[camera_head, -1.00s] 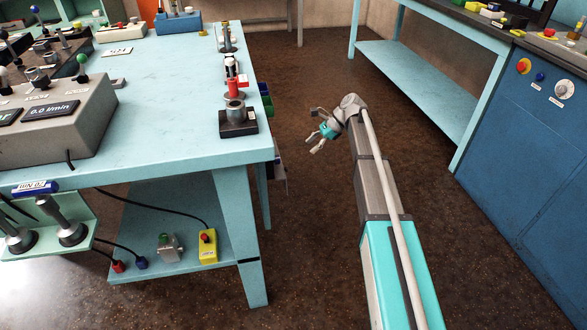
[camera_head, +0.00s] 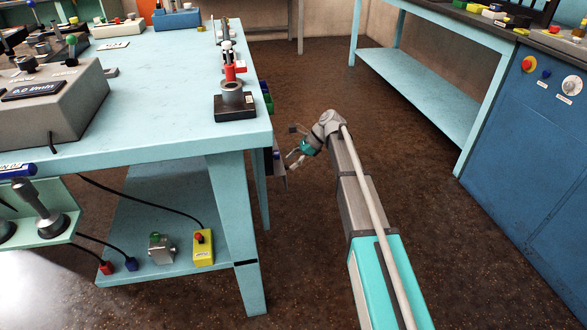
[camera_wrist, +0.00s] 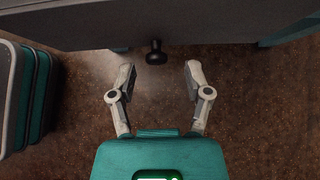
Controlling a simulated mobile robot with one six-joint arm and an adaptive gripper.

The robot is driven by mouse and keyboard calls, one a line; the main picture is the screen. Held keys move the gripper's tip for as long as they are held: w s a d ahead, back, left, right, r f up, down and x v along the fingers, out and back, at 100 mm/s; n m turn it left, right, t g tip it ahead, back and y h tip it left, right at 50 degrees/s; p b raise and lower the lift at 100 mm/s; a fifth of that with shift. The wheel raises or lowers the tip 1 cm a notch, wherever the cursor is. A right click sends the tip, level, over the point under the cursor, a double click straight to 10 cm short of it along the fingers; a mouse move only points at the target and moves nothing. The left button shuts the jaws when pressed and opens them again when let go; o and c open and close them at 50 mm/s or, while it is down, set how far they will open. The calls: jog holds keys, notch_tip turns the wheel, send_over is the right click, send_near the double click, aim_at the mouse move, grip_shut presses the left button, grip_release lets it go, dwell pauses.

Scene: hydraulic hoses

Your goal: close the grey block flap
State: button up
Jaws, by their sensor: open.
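In the wrist view a grey panel (camera_wrist: 130,25) spans the top, with a black knob (camera_wrist: 156,53) at its lower edge. It may be the grey flap; I cannot tell how far open it stands. My gripper (camera_wrist: 158,82) is open and empty, its two fingers apart below the knob, which sits between them and beyond the tips. In the head view my gripper (camera_head: 291,148) is beside the right side of the light blue table, close to a small grey panel (camera_head: 280,168) below the tabletop. A small grey block (camera_head: 161,250) with a green top stands on the lower shelf.
The light blue table (camera_head: 150,125) carries a grey meter box (camera_head: 60,105) and fittings along its right edge. Green and blue bins (camera_head: 267,98) hang at that side. A yellow box (camera_head: 203,247) is on the shelf. A blue cabinet (camera_head: 530,150) stands right; the aisle floor between is clear.

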jog(key=shift+s+a+f+b, duration=0.15)
jog(key=shift+a+f+b, duration=0.15)
jog(key=shift+a+f, duration=0.2)
grip_shut()
